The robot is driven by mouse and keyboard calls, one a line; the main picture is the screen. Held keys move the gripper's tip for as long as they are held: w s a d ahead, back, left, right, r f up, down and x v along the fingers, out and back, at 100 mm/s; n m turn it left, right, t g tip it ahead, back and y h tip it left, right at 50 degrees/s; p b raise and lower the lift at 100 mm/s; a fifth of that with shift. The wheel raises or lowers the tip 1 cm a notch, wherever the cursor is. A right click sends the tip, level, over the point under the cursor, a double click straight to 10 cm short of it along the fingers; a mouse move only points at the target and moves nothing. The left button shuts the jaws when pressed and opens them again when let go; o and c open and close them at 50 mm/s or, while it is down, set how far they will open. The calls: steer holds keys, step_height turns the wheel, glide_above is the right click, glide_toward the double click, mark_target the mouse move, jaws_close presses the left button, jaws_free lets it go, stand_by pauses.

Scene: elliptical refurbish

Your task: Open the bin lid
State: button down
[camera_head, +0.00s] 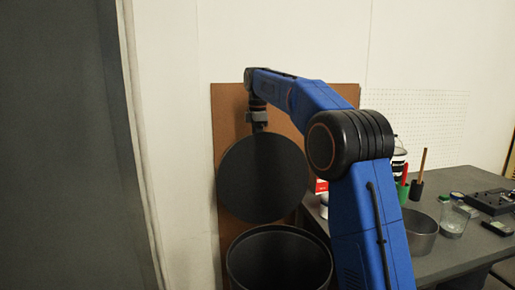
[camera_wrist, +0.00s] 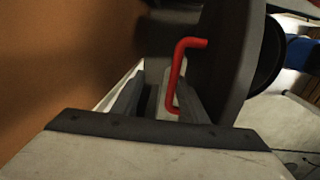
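The bin (camera_head: 280,262) is a dark round container at the bottom of the head view, with its mouth uncovered. Its round dark lid (camera_head: 263,178) stands nearly upright above the back of the bin. My gripper (camera_head: 258,128) is at the lid's top edge, with its fingertips hidden behind the lid. In the wrist view, the lid (camera_wrist: 228,60) shows nearly edge-on at right. Its red bent handle (camera_wrist: 178,72) lies between my gripper's fingers (camera_wrist: 158,92), near the right one. A gap shows between the fingers, so they look open.
A brown board (camera_head: 228,120) stands against the wall behind the lid. At right, a grey table (camera_head: 445,262) holds a metal pot (camera_head: 420,240), a glass (camera_head: 453,222) and small tools. A large dark panel (camera_head: 65,150) fills the left.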

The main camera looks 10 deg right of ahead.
steer(key=shift+w+f, duration=0.6)
steer(key=shift+w, duration=0.15)
steer(key=c, duration=1.5)
jaws_free()
steer(key=shift+c, duration=0.2)
steer(key=shift+f, duration=0.1)
steer(key=shift+c, duration=0.2)
steer(key=o, duration=0.5)
step_height(320, 180, up, 5)
steer(key=shift+c, duration=0.2)
steer(key=r, duration=0.2)
steer(key=s+r, duration=0.1)
steer(key=r, duration=0.4)
steer(key=shift+s+r, duration=0.25)
steer(key=shift+r, duration=0.15)
steer(key=c, duration=0.7)
steer(key=shift+s+r, duration=0.15)
steer(key=shift+r, duration=0.25)
steer(key=shift+s, duration=0.1)
